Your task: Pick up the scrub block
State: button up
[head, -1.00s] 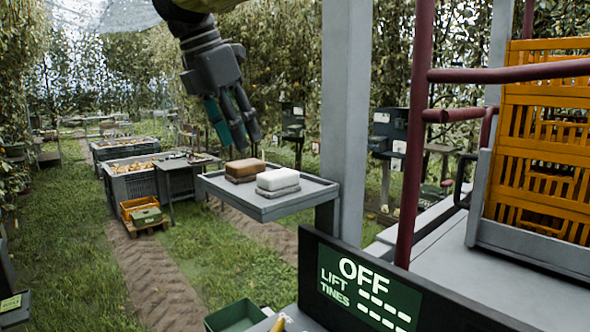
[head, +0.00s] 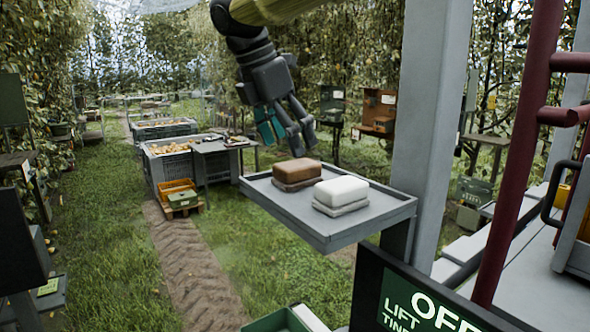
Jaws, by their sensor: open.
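Two blocks sit side by side on a grey tray (head: 330,232) mounted by a grey post. One is a brown block (head: 297,170) on a paler brown base, at the left. The other is a white block (head: 341,190) on a grey base, at the right. Which of them is the scrub block I cannot tell for certain. My gripper (head: 284,146) hangs from above with its dark fingers apart and pointing down, one of them teal. In the picture its tips are just above and behind the brown block, and nothing is held.
The grey post (head: 425,110) rises at the tray's right rear, with a dark red rail (head: 520,150) further right. A sign panel (head: 425,305) stands below the tray. Crates of pears (head: 172,147) and a small table (head: 222,147) lie beyond on grass.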

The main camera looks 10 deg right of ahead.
aim_at(297, 163)
jog(key=shift+w+d+f, duration=0.35)
jog(key=shift+d+f, duration=0.15)
jog(key=shift+f, duration=0.15)
jog(key=shift+d+f+p, duration=0.1)
jog(key=shift+f+p, duration=0.45)
jog(key=shift+p, duration=0.05)
jog(key=shift+p+x, duration=0.6)
jog(key=shift+x, duration=1.3)
jog(key=c, duration=1.1)
